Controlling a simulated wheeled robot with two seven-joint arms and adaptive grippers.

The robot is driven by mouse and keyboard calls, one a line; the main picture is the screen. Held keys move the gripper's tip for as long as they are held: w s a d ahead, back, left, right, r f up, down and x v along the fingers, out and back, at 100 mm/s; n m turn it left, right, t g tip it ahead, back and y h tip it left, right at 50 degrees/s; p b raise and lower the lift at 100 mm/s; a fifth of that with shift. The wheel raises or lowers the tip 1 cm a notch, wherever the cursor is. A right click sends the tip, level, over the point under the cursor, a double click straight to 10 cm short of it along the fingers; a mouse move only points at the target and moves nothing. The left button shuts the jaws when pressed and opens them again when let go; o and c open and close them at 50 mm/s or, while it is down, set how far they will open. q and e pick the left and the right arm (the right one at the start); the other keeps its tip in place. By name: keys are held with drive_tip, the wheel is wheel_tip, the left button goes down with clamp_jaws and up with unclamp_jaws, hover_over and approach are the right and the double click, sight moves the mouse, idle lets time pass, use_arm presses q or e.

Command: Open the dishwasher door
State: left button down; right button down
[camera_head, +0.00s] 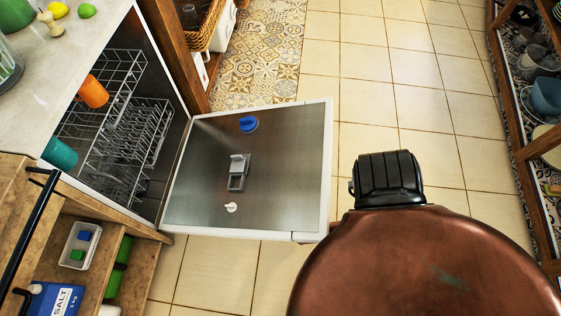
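The dishwasher door (280,175) is swung down and lies open, out over the floor, with its metal inner face up. That face carries a blue cap (248,125), a grey dispenser (238,172) and a small white knob (231,207). The dishwasher (172,150) stands open at the left, under the counter. Its wire racks (140,135) show inside, with an orange cup (93,91) and a teal cup (60,155) at them. Neither of my grippers can be made out. A large copper-coloured round shape with a black part fills the lower right and hides the floor there.
A light counter (60,75) holds fruit at the upper left. An open wooden drawer unit (150,262) with a salt box (55,299) is at the lower left. Shelving with dishes (546,95) lines the right edge. The tiled floor (400,90) between is clear.

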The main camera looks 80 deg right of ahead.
drive_tip(key=shift+d, duration=0.25)
drive_tip(key=c, duration=2.3)
unclamp_jaws()
drive_tip(key=shift+c, duration=0.2)
drive_tip(key=o, duration=0.4)
drive_tip(key=shift+a, duration=0.2)
drive_tip(key=v, duration=0.7)
drive_tip(key=shift+s+a+f, duration=0.1)
drive_tip(key=shift+a, duration=0.1)
